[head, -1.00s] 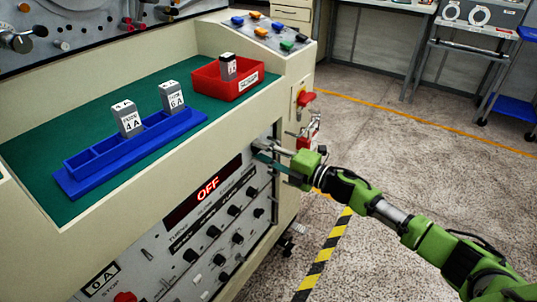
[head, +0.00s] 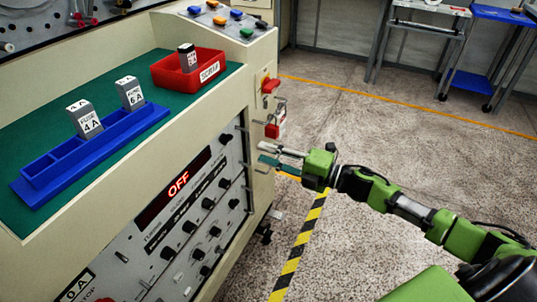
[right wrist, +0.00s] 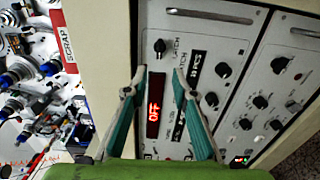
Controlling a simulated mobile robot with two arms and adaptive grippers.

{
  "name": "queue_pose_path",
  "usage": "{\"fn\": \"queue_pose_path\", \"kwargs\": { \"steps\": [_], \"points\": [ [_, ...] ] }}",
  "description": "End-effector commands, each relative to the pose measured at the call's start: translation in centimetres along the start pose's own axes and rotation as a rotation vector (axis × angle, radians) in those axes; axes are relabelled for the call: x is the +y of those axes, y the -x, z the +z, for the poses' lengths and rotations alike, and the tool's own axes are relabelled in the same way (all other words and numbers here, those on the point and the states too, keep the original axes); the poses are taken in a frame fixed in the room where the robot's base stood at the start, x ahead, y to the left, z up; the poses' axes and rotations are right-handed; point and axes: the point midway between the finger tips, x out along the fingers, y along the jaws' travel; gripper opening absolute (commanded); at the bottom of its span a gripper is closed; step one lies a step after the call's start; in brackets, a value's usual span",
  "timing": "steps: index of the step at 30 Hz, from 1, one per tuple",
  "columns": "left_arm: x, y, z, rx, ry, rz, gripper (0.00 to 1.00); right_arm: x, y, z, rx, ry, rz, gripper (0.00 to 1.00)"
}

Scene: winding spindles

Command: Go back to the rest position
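My right gripper (head: 265,158) is in front of the machine's front panel at its right side. It also shows in the right wrist view (right wrist: 159,72), open, with nothing between its teal-padded fingers. That view faces the panel and its red display. My left gripper is not in view. A grey 4A fuse (head: 85,121) and a grey 6A fuse (head: 130,95) stand in the blue rack (head: 36,191) on the green mat. Another grey fuse (head: 187,58) stands in the red scrap bin (head: 222,71); its label is too small to read.
The display (head: 177,186) reads OFF above several black knobs. A red switch handle (head: 271,86) and metal hooks jut from the machine's right corner. Open floor lies to the right, with a yellow-black strip (head: 301,240). A blue cart (head: 470,88) stands at the back right.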

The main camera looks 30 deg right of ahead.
Motion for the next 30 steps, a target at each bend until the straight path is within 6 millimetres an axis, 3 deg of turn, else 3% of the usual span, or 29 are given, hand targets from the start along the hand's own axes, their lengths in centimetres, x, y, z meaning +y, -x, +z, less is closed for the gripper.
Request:
{"fn": "queue_pose_path", "kwargs": {
  "steps": [13,17,20,23,26,30],
  "points": [
    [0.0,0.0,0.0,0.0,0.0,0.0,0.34,-0.1,0.0,0.0,-0.003,-0.006,0.0,0.25],
    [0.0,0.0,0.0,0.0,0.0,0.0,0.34,-1.8,-0.3,-0.1,-0.067,-0.087,-0.009,0.25],
    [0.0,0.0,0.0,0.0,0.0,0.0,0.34,-4.8,-0.4,0.0,-0.191,-0.238,-0.033,0.25],
    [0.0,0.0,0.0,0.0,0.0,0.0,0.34,-9.6,0.4,-0.4,-0.363,-0.448,-0.082,0.25],
    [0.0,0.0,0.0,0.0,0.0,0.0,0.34,-15.0,2.4,-1.6,-0.545,-0.667,-0.151,0.25],
    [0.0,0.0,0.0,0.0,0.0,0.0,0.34,-22.7,6.6,-5.6,-0.801,-0.97,-0.278,0.25]
  ]
}}
